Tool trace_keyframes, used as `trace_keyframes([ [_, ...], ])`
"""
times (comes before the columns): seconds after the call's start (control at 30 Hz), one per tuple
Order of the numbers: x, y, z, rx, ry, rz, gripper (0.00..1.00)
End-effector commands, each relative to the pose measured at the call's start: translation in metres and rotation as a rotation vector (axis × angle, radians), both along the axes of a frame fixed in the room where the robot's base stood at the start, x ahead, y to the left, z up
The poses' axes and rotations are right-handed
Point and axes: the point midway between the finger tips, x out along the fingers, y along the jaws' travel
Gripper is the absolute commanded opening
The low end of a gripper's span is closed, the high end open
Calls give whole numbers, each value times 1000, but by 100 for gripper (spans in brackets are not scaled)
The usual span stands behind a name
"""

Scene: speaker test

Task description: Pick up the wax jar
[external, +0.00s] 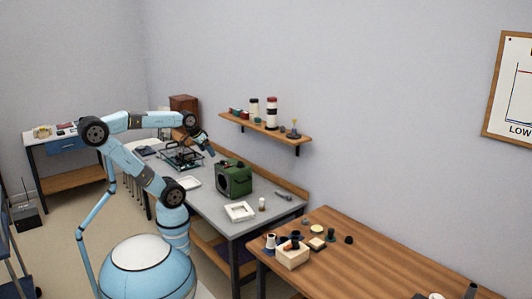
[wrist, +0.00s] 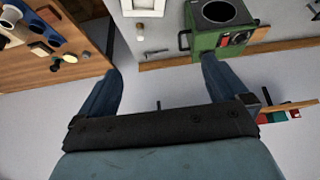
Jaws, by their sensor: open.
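A small pale jar with a brownish top (external: 262,204) stands on the grey bench, just right of a square white tray (external: 239,211). It may be the wax jar, but it is too small to be sure. A small pale shape in the wrist view (wrist: 140,28), beside the white tray's edge (wrist: 157,9), looks like the same jar. My gripper (external: 209,151) is raised above the back of the bench, left of the wall shelf and well away from the jar. In the wrist view my gripper (wrist: 160,77) is open, with nothing between its fingers.
A green box-shaped unit (external: 234,179) stands on the grey bench (external: 217,209) behind the white tray. A black frame device (external: 181,157) is farther back. A wall shelf (external: 265,128) holds bottles. A wooden table (external: 390,256) at right carries several small items and a pale box (external: 292,257).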

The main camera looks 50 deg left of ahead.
Motion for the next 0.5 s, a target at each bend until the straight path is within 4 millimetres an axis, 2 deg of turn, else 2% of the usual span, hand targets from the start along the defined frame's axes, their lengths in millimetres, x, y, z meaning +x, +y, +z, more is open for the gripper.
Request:
trace_keyframes([
  [0.03, 0, 0, 0, 0, 0, 0, 96],
  [0.2, 0, 0, 0, 0, 0, 0, 80],
  [0.5, 6, 3, 2, 7, -11, 10, 79],
])
